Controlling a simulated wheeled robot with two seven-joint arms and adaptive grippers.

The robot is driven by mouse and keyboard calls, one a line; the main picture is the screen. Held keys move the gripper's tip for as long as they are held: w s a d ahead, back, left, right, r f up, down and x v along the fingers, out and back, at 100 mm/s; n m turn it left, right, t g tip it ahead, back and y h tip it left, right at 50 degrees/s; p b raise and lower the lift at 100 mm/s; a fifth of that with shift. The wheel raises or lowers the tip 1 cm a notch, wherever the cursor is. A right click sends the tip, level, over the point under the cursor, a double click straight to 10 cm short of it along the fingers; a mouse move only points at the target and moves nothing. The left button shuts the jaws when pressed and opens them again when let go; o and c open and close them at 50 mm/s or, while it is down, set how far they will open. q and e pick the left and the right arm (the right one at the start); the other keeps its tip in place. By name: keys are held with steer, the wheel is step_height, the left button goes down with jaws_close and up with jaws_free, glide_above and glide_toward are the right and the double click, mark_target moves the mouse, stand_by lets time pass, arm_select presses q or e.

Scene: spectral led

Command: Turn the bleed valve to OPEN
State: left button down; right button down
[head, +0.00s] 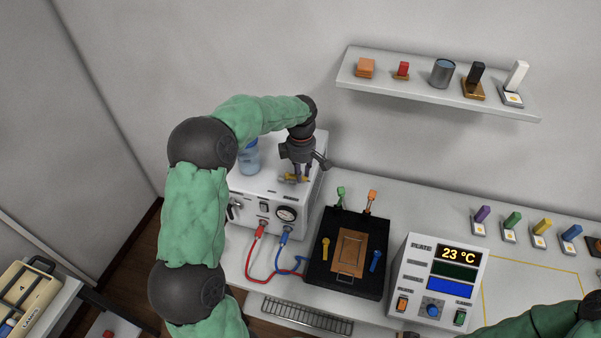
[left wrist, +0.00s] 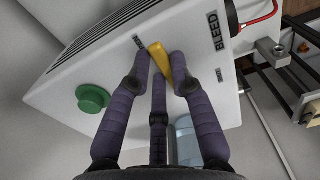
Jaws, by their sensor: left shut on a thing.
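The yellow bleed valve handle (head: 288,178) sits on top of the white pump box (head: 262,184). My left gripper (head: 296,174) reaches down over it from above and is shut on it. In the left wrist view, the yellow handle (left wrist: 180,70) lies between the purple fingers of the gripper (left wrist: 160,62), slanting across the white surface. The BLEED label (left wrist: 215,33) is printed beside it. Another small label by the handle's far end is partly hidden by a finger and I cannot read it. My right gripper is out of view; only its green arm shows at bottom right.
A blue bottle (head: 249,157) stands on the box beside my left arm. A green knob (left wrist: 92,98) shows in the left wrist view. Red and blue hoses run to a black plate (head: 318,270). A display unit (head: 415,283) stands right; a loaded shelf (head: 420,92) is above.

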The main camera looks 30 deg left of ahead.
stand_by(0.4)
arm_select(q)
steer(key=c, duration=1.1)
jaws_free()
steer(key=shift+w, duration=0.1)
step_height(320, 180, up, 12)
